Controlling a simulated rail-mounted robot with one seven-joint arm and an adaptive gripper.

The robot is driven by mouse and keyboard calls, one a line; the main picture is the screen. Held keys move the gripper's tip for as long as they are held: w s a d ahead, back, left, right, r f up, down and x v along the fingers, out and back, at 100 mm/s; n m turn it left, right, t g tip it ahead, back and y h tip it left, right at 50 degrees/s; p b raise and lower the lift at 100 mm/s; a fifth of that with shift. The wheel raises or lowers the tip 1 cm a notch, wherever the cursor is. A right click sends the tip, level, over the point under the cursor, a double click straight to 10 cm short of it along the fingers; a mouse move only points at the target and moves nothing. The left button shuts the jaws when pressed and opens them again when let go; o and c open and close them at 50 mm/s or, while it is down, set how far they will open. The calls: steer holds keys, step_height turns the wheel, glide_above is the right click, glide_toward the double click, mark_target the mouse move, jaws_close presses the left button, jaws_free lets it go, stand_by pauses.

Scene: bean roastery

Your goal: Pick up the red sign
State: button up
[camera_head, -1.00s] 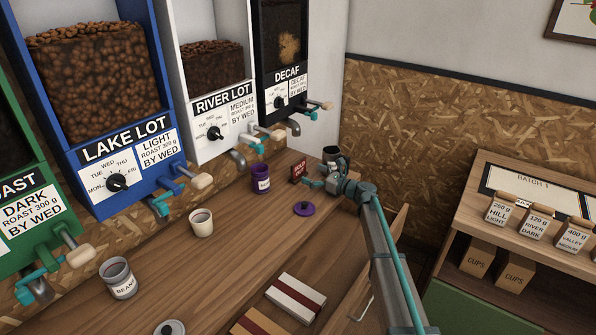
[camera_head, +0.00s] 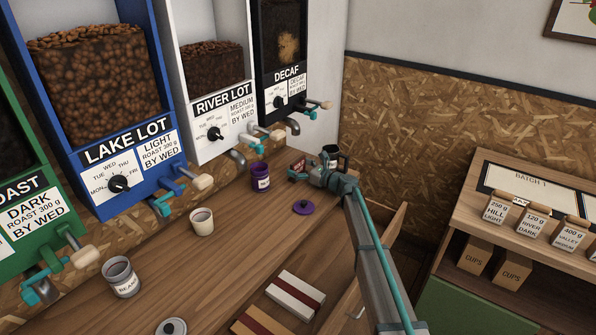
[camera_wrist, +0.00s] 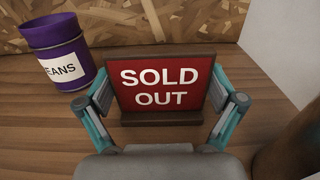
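The red sign (camera_wrist: 160,86) reads SOLD OUT in white and stands upright on a dark base on the wooden counter, facing the wrist camera. In the head view the sign (camera_head: 298,165) shows only partly, behind my gripper (camera_head: 300,176). In the wrist view my gripper (camera_wrist: 161,88) has its fingers spread wide, one at each side edge of the sign. I see no clear gap at the edges, and firm contact cannot be made out.
A purple cup (camera_wrist: 58,52) stands left of the sign, close to my left finger. A purple lid (camera_head: 303,207) lies in front. Bean dispensers (camera_head: 222,95) line the back; the right side has a shelf (camera_head: 510,225).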

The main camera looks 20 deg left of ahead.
steer(key=c, duration=0.4)
